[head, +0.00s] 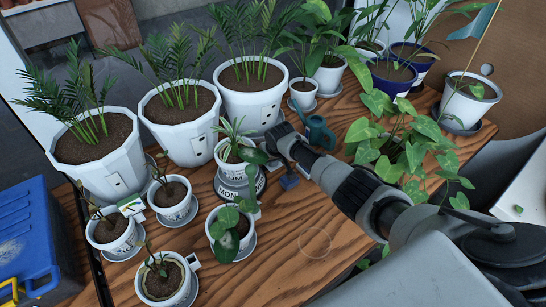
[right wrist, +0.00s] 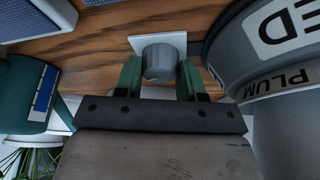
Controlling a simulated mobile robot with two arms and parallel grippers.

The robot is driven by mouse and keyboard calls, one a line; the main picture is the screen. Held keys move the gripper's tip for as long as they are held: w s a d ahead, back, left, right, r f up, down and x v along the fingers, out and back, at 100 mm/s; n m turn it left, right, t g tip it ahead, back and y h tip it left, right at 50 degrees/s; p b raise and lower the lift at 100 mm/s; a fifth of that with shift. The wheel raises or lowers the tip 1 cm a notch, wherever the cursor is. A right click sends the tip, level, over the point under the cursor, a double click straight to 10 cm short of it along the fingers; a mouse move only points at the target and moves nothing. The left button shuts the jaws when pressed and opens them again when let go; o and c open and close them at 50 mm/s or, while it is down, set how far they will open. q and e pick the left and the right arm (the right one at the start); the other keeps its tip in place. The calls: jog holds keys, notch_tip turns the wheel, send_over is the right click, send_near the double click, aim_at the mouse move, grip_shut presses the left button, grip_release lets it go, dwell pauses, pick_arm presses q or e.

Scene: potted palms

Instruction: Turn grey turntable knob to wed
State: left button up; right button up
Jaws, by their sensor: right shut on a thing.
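The grey turntable (head: 228,190) stands mid-table under a white potted plant (head: 236,155). Its front label in the head view reads "MON". In the right wrist view the turntable (right wrist: 225,70) fills the right side, with a label ending in "ED" and a "PLUM" label on the part beside it. The grey knob (right wrist: 160,62) sits on a white square plate (right wrist: 178,40). My right gripper (right wrist: 160,78) has its green fingers on both sides of the knob and is shut on it. In the head view my right gripper (head: 276,140) is beside the turntable, hiding the knob. My left gripper is not in view.
Large white palm pots (head: 104,165) line the back left. Small potted plants (head: 172,200) stand close by on the left. A teal watering can (head: 319,131) is just behind my right arm. A blue crate (head: 30,240) is at the left. Bare wood (head: 310,235) lies in front.

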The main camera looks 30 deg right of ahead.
jog(key=o, duration=0.9)
notch_tip(320, 180, up, 5)
jog(key=shift+f, duration=0.2)
jog(key=s+d+r+p, duration=0.1)
jog(key=s+d+r, duration=0.5)
jog(key=s, duration=0.3)
jog(key=shift+s+d+r, duration=0.2)
jog(key=shift+s+d, duration=0.05)
jog(key=shift+s, duration=0.05)
